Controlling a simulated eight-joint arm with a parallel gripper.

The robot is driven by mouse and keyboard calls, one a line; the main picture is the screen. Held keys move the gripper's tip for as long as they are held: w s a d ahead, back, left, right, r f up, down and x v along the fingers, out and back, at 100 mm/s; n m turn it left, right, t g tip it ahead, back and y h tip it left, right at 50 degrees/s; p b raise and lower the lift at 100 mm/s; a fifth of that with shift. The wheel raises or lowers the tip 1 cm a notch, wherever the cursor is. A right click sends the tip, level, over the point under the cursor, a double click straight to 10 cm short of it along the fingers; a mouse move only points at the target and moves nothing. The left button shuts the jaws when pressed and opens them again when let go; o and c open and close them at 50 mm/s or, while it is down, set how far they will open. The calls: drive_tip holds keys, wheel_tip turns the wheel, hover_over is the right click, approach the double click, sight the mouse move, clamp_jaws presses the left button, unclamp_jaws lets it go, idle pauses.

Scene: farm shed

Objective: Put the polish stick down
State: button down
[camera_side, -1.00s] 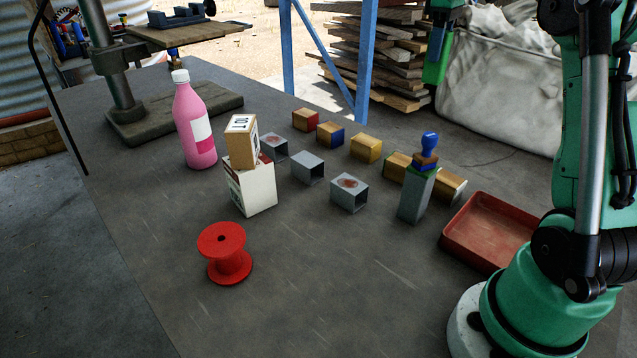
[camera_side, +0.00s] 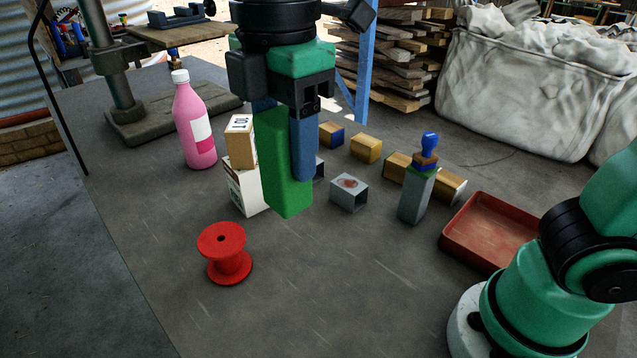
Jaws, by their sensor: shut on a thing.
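The polish stick is a bright green block (camera_side: 278,170), held upright in the middle of the side view. My gripper (camera_side: 288,150) hangs from above and is shut on it. One blue finger covers part of its right side; the other finger is mostly hidden behind it. The stick's lower end looks clear of the grey table (camera_side: 330,290), though its exact height is hard to tell. The stick and gripper hide some of the blocks and tubes behind.
A red spool (camera_side: 225,255) stands front left. A white carton (camera_side: 243,190) with a wooden block (camera_side: 240,142) on top and a pink bottle (camera_side: 193,125) stand left. Grey tubes (camera_side: 348,194), wooden blocks (camera_side: 366,147), a blue stamp (camera_side: 429,146) and a red tray (camera_side: 490,233) are right. The front table is clear.

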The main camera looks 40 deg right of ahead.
drive_tip(key=shift+s+a+f+n, duration=0.2)
drive_tip(key=shift+s+a+n, duration=0.1)
drive_tip(key=shift+s, duration=0.1)
wheel_tip(320, 180, down, 20)
drive_tip(key=shift+s+a+r, duration=0.1)
idle(0.5)
drive_tip(key=shift+c, duration=1.6)
unclamp_jaws()
